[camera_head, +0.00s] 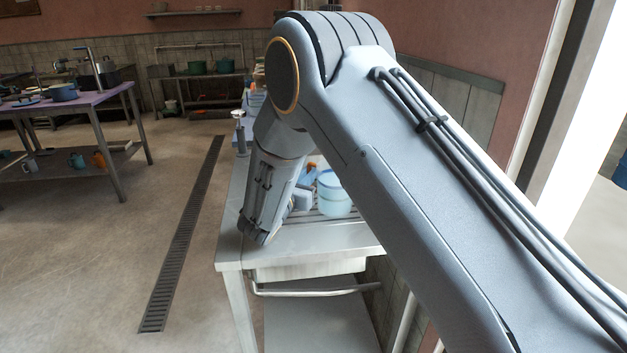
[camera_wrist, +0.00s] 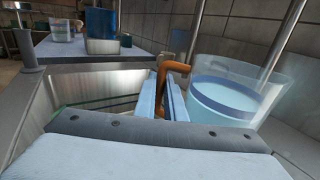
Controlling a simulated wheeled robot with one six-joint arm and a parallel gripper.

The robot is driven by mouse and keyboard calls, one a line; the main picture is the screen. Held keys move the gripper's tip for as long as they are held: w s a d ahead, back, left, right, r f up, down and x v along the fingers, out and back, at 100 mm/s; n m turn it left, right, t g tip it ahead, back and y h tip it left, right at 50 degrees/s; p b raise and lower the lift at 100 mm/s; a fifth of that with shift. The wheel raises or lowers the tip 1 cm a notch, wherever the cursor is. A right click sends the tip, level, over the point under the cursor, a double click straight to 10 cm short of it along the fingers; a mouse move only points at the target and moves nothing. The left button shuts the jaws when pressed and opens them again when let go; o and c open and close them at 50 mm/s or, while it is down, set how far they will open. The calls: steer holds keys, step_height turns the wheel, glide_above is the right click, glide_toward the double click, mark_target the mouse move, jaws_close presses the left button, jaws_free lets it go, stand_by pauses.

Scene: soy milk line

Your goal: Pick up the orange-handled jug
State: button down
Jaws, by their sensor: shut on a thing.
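The orange-handled jug (camera_head: 334,196) is a clear vessel with pale blue contents, over the ribbed part of the steel bench (camera_head: 300,240). In the wrist view the jug (camera_wrist: 238,95) is upright or nearly so, at the right. Its orange handle (camera_wrist: 163,76) runs between the two pale fingers of my gripper (camera_wrist: 165,98), which are shut on it. In the head view my gripper (camera_head: 302,198) is partly hidden by my arm, to the left of the jug. I cannot tell whether the jug's base touches the bench.
In the wrist view a blue container (camera_wrist: 101,24) and a clear vessel (camera_wrist: 62,30) stand on a surface behind. A purple-topped table (camera_head: 70,103) with pots stands at the left of the head view. Open floor with a drain grate (camera_head: 185,235) lies between.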

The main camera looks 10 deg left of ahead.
steer(key=shift+r, duration=0.95)
steer(key=r+b+v, duration=0.1)
steer(key=b+v, duration=0.2)
steer(key=v, duration=1.5)
steer(key=shift+a, duration=0.1)
